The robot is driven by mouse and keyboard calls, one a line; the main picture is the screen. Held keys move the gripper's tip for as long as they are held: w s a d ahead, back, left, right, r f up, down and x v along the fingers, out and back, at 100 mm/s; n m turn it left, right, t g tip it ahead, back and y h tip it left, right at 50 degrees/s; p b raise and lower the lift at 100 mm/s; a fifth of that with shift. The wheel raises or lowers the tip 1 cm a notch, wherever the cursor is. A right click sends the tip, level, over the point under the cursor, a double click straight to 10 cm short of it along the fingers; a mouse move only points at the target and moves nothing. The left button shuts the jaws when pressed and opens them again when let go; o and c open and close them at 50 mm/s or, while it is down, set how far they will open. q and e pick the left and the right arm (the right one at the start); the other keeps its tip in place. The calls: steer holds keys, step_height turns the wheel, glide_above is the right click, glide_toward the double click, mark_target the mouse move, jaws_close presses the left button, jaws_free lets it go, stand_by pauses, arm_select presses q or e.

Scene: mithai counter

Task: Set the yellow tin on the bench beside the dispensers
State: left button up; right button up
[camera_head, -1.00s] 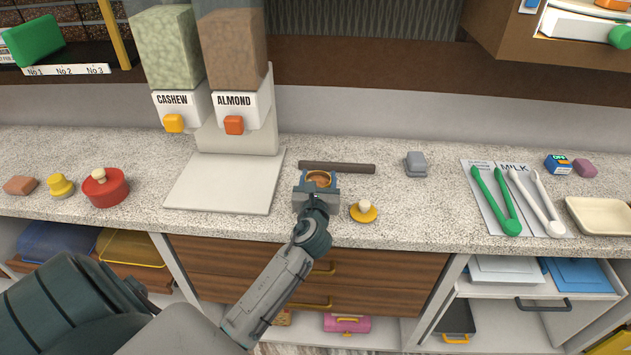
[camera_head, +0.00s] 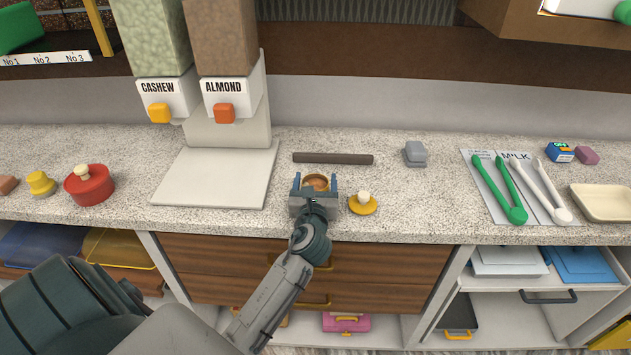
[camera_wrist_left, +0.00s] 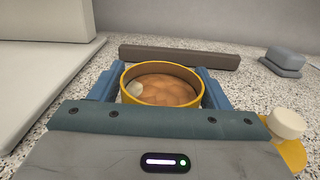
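The yellow tin (camera_head: 315,183) is a small round open tin with brown contents and a pale round spot inside. It is upright between the blue fingers of my left gripper (camera_head: 315,186), over the speckled bench (camera_head: 400,215) in front of the dark bar. In the left wrist view the tin (camera_wrist_left: 160,85) fills the space between the fingers. I cannot tell whether its base touches the bench; the gripper body hides it. The cashew dispenser (camera_head: 158,45) and almond dispenser (camera_head: 222,45) stand to the left behind a pale base plate (camera_head: 215,180). My right gripper is out of view.
A yellow lid with a cream knob (camera_head: 363,202) lies just right of my gripper. The dark bar (camera_head: 333,158) lies behind it, a grey block (camera_head: 415,153) farther right. Tongs (camera_head: 500,188) lie at right, a red lidded pot (camera_head: 90,185) at left.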

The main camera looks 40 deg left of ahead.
arm_select(q)
steer(key=shift+o, duration=0.5)
steer(key=shift+r, duration=0.15)
steer(key=shift+s+d+r, duration=0.1)
steer(key=shift+s, duration=0.05)
steer(key=b+v, duration=0.1)
steer(key=v, duration=0.9)
steer(key=shift+s+d, duration=0.5)
steer(key=shift+s, duration=0.2)
